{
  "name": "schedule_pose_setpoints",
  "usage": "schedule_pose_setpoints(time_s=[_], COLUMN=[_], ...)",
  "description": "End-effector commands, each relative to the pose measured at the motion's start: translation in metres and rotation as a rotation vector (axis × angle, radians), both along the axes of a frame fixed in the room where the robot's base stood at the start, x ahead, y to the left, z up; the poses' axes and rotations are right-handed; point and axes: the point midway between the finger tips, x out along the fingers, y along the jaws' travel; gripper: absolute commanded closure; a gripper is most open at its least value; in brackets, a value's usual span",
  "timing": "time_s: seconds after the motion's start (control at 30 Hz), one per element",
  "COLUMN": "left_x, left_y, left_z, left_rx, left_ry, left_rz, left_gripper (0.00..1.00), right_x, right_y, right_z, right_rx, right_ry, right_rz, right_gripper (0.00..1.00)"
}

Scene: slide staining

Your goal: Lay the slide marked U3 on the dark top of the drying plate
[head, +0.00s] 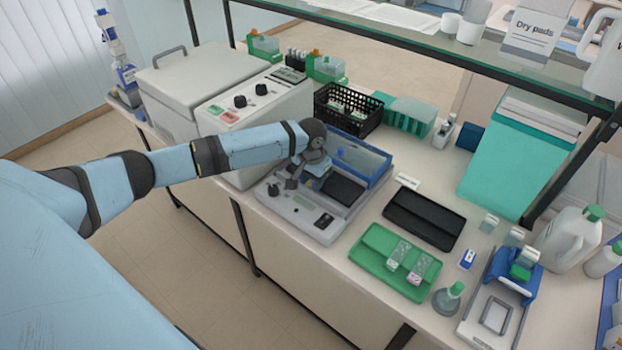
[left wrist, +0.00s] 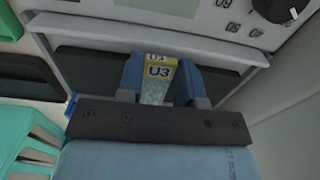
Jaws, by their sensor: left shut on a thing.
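The slide marked U3 (left wrist: 158,85), with a yellow label end, is held between the blue fingers of my left gripper (left wrist: 158,88). The gripper is shut on it. In the head view my left gripper (head: 312,172) is over the drying plate (head: 308,216), a grey unit with a dark top (head: 344,189). The dark top also shows in the left wrist view (left wrist: 90,64), behind and to both sides of the slide. I cannot tell whether the slide touches it. The slide is hidden in the head view. My right gripper is not in view.
A blue-edged clear cover (head: 358,158) stands behind the dark top. A green tray (head: 378,244) with two slides and a black tray (head: 424,217) lie to the right. A grey machine (head: 255,110) with knobs stands to the left. A glass shelf (head: 420,42) hangs above the back.

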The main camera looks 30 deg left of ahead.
Motion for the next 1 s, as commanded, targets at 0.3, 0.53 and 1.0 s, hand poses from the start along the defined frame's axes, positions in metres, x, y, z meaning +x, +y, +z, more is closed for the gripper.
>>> schedule_pose_setpoints(time_s=[0.3,0.53,1.0], left_x=[-0.008,-0.008,-0.008], left_y=[-0.003,-0.004,-0.005], left_z=[-0.018,-0.019,0.022], left_rx=[0.001,0.000,-0.002], left_ry=[0.022,0.021,0.010], left_rz=[-0.002,-0.002,-0.005], left_gripper=[0.91,0.57,0.37], right_x=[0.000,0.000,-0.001], right_y=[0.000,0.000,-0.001], right_z=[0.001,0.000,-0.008], right_rx=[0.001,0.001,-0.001], right_ry=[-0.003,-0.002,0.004], right_rz=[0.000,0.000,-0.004], right_gripper=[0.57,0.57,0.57])
